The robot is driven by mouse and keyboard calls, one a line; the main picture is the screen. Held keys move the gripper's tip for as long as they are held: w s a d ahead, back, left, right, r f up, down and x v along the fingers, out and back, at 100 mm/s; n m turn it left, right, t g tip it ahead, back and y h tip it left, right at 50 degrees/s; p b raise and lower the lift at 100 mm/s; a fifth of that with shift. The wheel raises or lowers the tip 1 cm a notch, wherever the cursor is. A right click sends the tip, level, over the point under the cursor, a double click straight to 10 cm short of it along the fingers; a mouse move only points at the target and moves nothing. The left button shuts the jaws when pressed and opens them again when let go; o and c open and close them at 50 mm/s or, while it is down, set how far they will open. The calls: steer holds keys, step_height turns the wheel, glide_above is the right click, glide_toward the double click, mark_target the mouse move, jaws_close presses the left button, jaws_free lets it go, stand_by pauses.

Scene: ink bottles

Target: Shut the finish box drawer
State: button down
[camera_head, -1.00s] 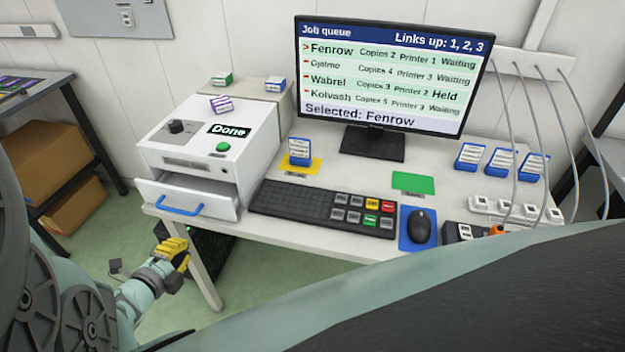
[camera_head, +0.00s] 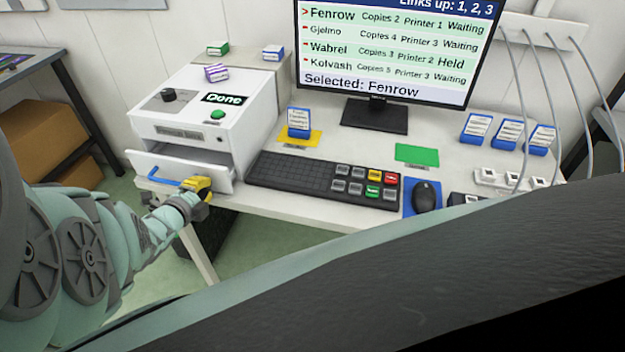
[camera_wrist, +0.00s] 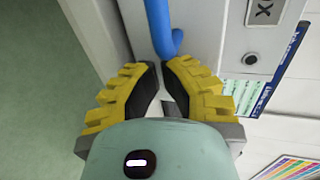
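The finish box (camera_head: 200,120) is a white machine at the left of the desk, with a dark knob, a green button and a "Done" label. Its drawer (camera_head: 216,179) sticks out at the lower front, partly open, with a dark gap behind its front panel. A blue handle (camera_head: 160,180) runs across the panel. My gripper (camera_head: 203,186) has yellow fingers and is at the right end of the handle, partly covering it. In the wrist view the fingertips (camera_wrist: 161,66) are close together just below the blue handle (camera_wrist: 160,28). I see nothing held; contact with the handle is unclear.
A keyboard (camera_head: 305,175) lies right of the drawer, with a monitor (camera_head: 385,60) behind. A blue-and-white bottle or carton (camera_head: 299,124) stands on a yellow mat. A dark bin is under the desk.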

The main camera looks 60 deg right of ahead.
mark_target(214, 174)
steer(key=shift+d, duration=0.2)
steer(key=shift+w+f, duration=0.1)
steer(key=d+b, duration=0.1)
steer(key=w+d+b, duration=0.1)
steer(key=d, duration=0.1)
steer(key=d+b, duration=0.1)
steer(key=shift+w+d+b, duration=0.3)
steer(key=shift+d+b, duration=0.05)
steer(key=shift+d, duration=0.05)
steer(key=shift+s, duration=0.1)
